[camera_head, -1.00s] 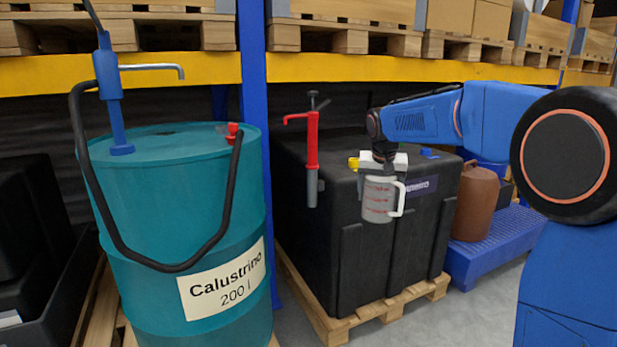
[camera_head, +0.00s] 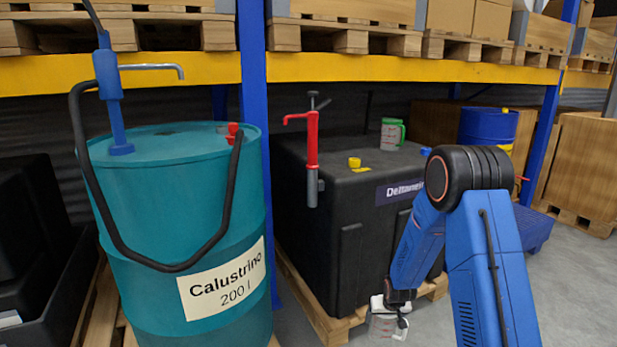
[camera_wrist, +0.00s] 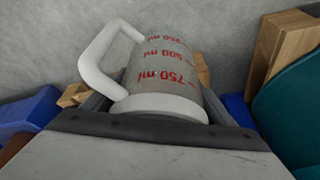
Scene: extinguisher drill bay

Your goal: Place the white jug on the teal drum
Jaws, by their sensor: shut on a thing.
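The white jug (camera_head: 381,327) is a translucent measuring jug with a white handle and red markings. My gripper (camera_head: 390,303) is shut on it and holds it low, in front of the black tank's pallet, near the bottom edge of the head view. In the wrist view the jug (camera_wrist: 165,70) fills the middle between the jaws, its handle at the left. The teal drum (camera_head: 180,220) stands at the left in the head view, labelled "Calustrino 200 l". A blue hand pump (camera_head: 112,90) with a black hose and a red cap (camera_head: 233,129) are on its top. The drum also shows at the right of the wrist view (camera_wrist: 295,110).
A black tank (camera_head: 330,215) on a wooden pallet stands right of the drum. A blue rack post (camera_head: 253,100) rises behind the drum. Much of the drum's top is clear.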

